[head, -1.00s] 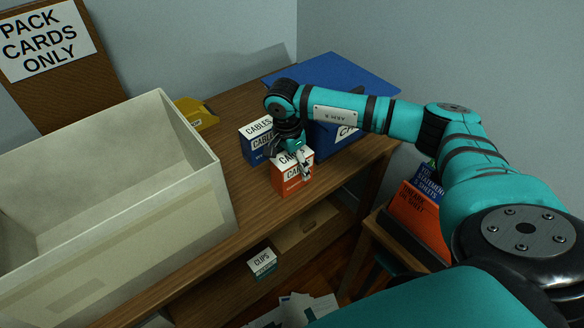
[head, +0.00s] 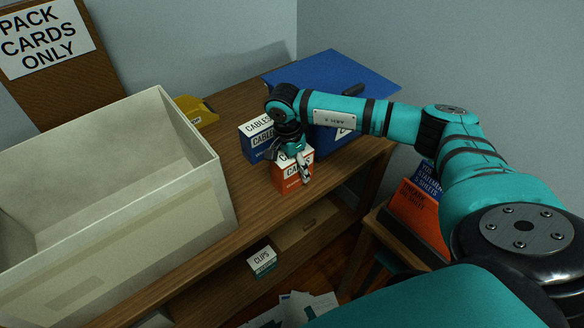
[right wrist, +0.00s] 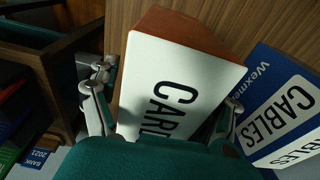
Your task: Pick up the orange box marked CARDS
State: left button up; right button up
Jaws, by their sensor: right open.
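The orange box with a white label marked CARDS (head: 292,178) stands upright on the wooden desk (head: 225,200). It also shows large in the right wrist view (right wrist: 180,85), seen from above, its white top reading CARDS. My right gripper (head: 302,163) is over this box in the head view, covering part of its label. In the right wrist view the open fingers (right wrist: 165,100) stand on either side of the box top; whether either touches it I cannot tell. My left gripper is not in view.
The blue CABLES box (head: 258,140) stands close beside the orange box. A large open pale bin (head: 190,200) fills the left. A yellow object (head: 196,112) lies behind. A CLIPS box (head: 262,262) sits on the lower shelf. A blue CARDS-like box stands behind my arm.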

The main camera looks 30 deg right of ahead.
jog(key=c, duration=1.3)
jog(key=shift+c, duration=0.3)
jog(key=shift+r, duration=0.15)
